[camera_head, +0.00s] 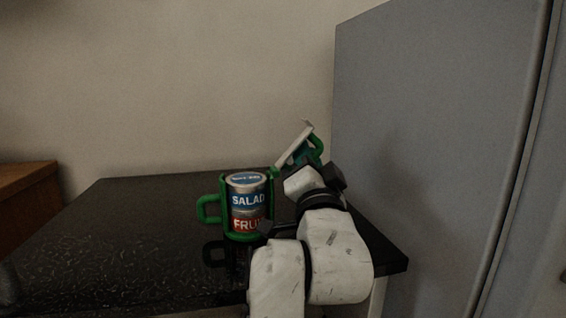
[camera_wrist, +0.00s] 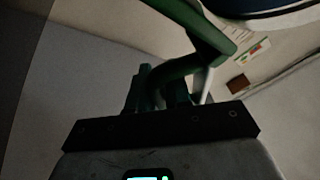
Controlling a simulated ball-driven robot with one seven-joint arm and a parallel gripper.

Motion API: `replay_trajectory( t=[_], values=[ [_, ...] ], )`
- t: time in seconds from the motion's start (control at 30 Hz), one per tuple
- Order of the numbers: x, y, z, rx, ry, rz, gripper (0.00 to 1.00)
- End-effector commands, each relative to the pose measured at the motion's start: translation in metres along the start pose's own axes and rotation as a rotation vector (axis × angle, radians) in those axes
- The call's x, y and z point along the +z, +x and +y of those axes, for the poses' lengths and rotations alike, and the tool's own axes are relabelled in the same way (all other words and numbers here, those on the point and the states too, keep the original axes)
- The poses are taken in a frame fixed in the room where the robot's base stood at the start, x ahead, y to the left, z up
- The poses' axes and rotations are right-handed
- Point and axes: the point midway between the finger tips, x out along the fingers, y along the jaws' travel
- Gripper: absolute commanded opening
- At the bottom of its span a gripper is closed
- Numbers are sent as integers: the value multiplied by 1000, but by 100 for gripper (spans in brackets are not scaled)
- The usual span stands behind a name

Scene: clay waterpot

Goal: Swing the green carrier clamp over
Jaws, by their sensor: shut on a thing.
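A green carrier (camera_head: 208,210) with a loop handle on its left stands upright on the black tabletop. It is around a can (camera_head: 248,205) marked SALAD and FRU. A blue and white rounded rim shows at the upper right. My fingertips are mostly hidden in the head view. I cannot tell whether the two green parts join.
The black table (camera_head: 110,230) has free room left of the can. A large grey cabinet or fridge (camera_head: 430,130) stands close on the right of my arm. A wooden cabinet (camera_head: 30,195) is at the far left. A plain wall is behind.

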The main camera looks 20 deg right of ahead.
Motion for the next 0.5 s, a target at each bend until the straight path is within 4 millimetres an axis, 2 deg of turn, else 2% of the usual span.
replay_trajectory(
  t=[0.13, 0.5],
  values=[
    [2, -2, 10, 30, 66, 12, 0],
    [1, -2, 14, 56, 128, 26, 0]
  ],
)
